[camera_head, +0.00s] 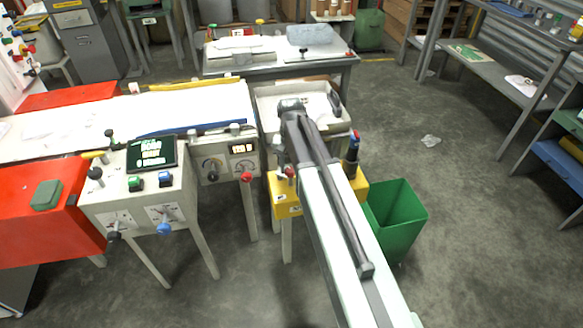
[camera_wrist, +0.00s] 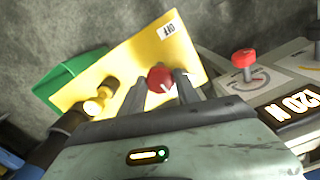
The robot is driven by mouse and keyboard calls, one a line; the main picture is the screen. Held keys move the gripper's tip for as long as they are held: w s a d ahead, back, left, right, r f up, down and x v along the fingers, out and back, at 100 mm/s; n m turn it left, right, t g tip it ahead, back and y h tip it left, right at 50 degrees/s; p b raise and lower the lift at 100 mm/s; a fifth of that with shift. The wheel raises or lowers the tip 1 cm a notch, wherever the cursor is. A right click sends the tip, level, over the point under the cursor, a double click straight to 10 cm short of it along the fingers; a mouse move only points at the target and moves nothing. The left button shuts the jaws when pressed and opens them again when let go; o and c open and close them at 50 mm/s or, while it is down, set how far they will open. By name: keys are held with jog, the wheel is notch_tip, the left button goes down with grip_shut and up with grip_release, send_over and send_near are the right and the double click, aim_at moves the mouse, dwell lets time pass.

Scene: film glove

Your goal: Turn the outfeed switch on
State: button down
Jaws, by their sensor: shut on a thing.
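In the wrist view, a yellow control box (camera_wrist: 135,60) carries a red knob (camera_wrist: 160,78) with a pale mark on it. My gripper (camera_wrist: 161,82) has one finger on each side of this knob and is shut on it. My arm covers the middle of the box there, and my fingertips cannot be made out.
A green bin (camera_head: 398,215) stands right of the yellow box. A grey panel (camera_head: 222,166) with a lit display and another red knob (camera_head: 246,177) is close on the left. A lit yellow fitting (camera_wrist: 95,106) sits near my gripper. Open floor lies to the right.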

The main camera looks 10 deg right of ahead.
jog(key=shift+w+m, duration=0.1)
jog(key=shift+m, duration=0.7)
jog(key=c, duration=0.9)
grip_release()
notch_tip(320, 180, up, 8)
jog(key=p, duration=0.8)
jog(key=shift+f, duration=0.1)
